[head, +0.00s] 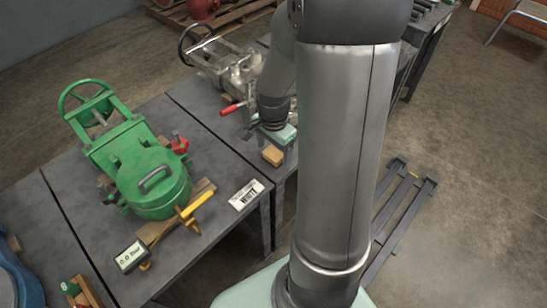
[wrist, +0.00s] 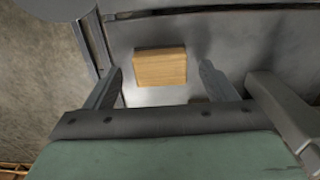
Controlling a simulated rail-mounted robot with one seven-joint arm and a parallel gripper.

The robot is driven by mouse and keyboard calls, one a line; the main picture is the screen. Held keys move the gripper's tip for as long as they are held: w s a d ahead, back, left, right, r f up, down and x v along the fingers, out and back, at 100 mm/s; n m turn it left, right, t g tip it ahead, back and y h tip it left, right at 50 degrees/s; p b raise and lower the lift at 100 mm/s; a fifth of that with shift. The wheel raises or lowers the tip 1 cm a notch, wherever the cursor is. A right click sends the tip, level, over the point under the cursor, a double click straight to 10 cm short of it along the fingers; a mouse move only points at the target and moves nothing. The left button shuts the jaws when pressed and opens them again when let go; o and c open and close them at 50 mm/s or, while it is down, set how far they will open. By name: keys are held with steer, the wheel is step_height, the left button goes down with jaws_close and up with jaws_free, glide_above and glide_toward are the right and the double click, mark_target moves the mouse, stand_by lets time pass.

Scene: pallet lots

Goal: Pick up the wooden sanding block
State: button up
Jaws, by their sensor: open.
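The wooden sanding block (head: 272,155) is a small tan block lying on the dark grey table, near its front edge. In the wrist view the block (wrist: 160,66) shows its flat wood-grained face just ahead of my gripper (wrist: 161,76). The two fingers are spread, one to each side of the block, with gaps on both sides and nothing held. In the head view my gripper (head: 279,137) is right by the block, at its far side and slightly right, partly hidden behind my arm. I cannot tell the exact height of the fingertips over the table.
A green valve-like casting (head: 150,175) stands on the left table with a white label card (head: 246,194). A silver machine with a handwheel (head: 225,62) and a red-handled lever (head: 232,108) are behind the block. A dark floor frame (head: 405,205) lies right.

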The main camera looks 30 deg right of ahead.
steer(key=shift+f, duration=0.6)
steer(key=c, duration=1.1)
